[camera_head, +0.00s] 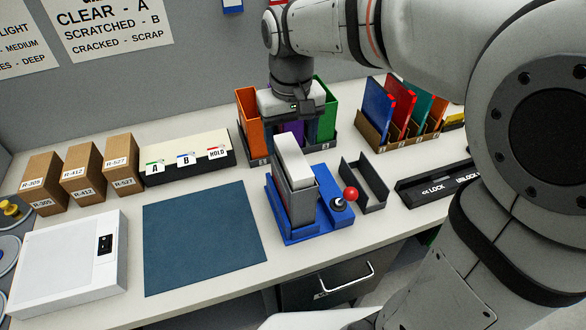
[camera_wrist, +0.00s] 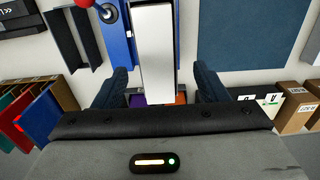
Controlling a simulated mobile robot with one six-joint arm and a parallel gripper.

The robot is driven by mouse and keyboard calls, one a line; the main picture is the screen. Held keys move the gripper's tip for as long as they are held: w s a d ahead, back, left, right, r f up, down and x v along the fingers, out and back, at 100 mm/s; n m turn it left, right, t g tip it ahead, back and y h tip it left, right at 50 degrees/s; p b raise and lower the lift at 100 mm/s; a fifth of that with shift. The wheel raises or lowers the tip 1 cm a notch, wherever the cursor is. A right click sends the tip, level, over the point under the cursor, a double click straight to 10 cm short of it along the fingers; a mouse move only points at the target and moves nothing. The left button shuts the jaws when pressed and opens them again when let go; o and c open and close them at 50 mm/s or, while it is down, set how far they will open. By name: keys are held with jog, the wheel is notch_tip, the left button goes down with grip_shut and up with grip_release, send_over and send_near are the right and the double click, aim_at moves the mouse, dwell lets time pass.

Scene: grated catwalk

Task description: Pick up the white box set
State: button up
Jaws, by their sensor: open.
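The white box set (camera_head: 292,158) stands upright in a grey holder (camera_head: 302,206) on a blue fixture (camera_head: 318,226) with a red-knobbed lever. In the wrist view the white box set (camera_wrist: 155,50) lies in line with the gap between the fingers. My gripper (camera_wrist: 161,82) is open, its two dark fingers set apart on either side of the white box's near end in that view. In the head view my gripper (camera_head: 292,112) is just behind and above the box; its fingertips are partly hidden, and I cannot tell whether they touch it.
Coloured folders in black bins (camera_head: 318,147) stand right behind the fixture. More folders (camera_head: 400,110) stand at the back right. An empty dark tray (camera_head: 365,184) and a lock strip (camera_head: 432,184) lie to the right. A bare blue mat (camera_head: 202,238) lies to the left, beside a white case (camera_head: 70,262).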

aim_at(292, 154)
jog(key=f, duration=0.2)
jog(key=w+f, duration=0.1)
jog(key=f, duration=0.1)
jog(key=shift+d, duration=0.1)
jog(key=shift+f, duration=0.3)
grip_shut()
dwell(0.4)
